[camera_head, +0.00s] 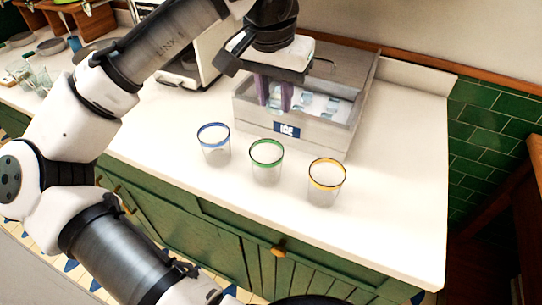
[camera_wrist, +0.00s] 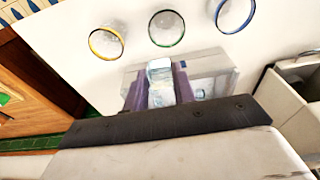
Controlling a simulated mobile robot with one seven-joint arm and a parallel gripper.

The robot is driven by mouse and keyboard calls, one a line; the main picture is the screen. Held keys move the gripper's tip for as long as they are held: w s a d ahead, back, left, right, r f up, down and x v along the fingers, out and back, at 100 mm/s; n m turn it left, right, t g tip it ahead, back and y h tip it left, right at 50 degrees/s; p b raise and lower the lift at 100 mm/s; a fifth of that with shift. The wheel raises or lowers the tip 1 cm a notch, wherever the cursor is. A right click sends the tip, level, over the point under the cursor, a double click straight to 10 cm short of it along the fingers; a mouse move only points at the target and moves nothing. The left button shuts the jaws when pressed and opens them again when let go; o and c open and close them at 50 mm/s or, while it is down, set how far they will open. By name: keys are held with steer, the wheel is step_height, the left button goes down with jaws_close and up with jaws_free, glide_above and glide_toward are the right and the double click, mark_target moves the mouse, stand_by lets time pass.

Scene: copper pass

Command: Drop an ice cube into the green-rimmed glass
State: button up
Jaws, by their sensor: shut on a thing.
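The green-rimmed glass (camera_head: 266,162) stands upright on the white counter, between two other glasses, and looks empty. It also shows at the top of the wrist view (camera_wrist: 167,28). The grey ice bin (camera_head: 330,135), labelled ICE, stands behind the glasses with several ice cubes (camera_head: 308,101) in it. My gripper (camera_head: 274,100) is over the left part of the bin, its purple fingers pointing down. In the wrist view its fingers are shut on a pale ice cube (camera_wrist: 160,84).
A blue-rimmed glass (camera_head: 214,145) stands to the left and a yellow-rimmed glass (camera_head: 326,182) to the right of the green-rimmed one. A silver machine (camera_head: 188,60) stands left of the bin. The counter (camera_head: 405,190) is clear at the right.

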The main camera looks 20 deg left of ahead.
mark_target(274, 114)
step_height(274, 114, down, 6)
steer(key=b, duration=0.5)
steer(key=shift+s+r, duration=0.1)
steer(key=shift+r, duration=0.05)
steer(key=o, duration=1)
steer(key=r+p, duration=0.4)
steer(key=s+r+p, duration=0.1)
steer(key=r+p, duration=0.3)
steer(key=r, duration=0.1)
steer(key=s+r+p, duration=0.1)
steer(key=r+p, duration=0.3)
steer(key=shift+r, duration=0.35)
